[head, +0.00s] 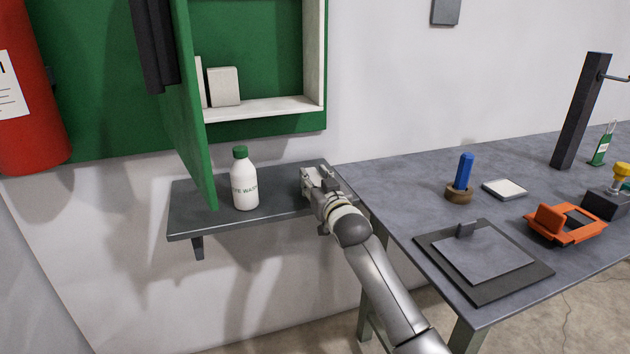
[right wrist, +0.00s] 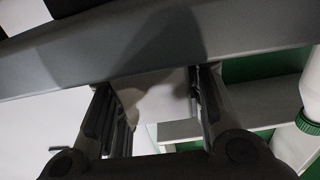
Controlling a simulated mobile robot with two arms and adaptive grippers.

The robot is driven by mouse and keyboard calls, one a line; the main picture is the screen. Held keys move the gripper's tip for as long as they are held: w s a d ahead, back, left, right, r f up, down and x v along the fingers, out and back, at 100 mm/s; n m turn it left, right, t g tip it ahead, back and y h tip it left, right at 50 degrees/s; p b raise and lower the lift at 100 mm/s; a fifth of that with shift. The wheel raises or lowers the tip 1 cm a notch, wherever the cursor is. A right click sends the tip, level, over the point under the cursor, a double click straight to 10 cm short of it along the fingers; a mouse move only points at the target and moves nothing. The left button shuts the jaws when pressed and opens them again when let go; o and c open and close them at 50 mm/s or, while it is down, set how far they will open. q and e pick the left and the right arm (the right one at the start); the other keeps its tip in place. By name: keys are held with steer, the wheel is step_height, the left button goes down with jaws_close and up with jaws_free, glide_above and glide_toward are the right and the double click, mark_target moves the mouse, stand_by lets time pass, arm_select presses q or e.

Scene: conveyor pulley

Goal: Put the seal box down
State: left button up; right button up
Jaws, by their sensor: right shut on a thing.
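In the head view my right gripper (head: 310,182) is at the right end of the grey wall shelf (head: 280,208). In the right wrist view its two fingers (right wrist: 152,110) are closed on a pale, box-like thing (right wrist: 155,92), which I take to be the seal box. The grey shelf edge (right wrist: 150,52) crosses close by that box. In the head view the gripper hides most of the box, and I cannot tell whether it touches the shelf. My left gripper is not in view.
A white bottle (head: 244,185) with a green cap stands on the shelf, left of the gripper. The open green cabinet door (head: 190,110) reaches down over the shelf. The workbench (head: 400,195) to the right holds a flat dark plate (head: 480,260) and an orange part (head: 562,225).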

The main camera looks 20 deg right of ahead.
steer(key=o, duration=1)
steer(key=shift+f, duration=0.1)
steer(key=shift+o, duration=0.2)
steer(key=shift+s, duration=0.15)
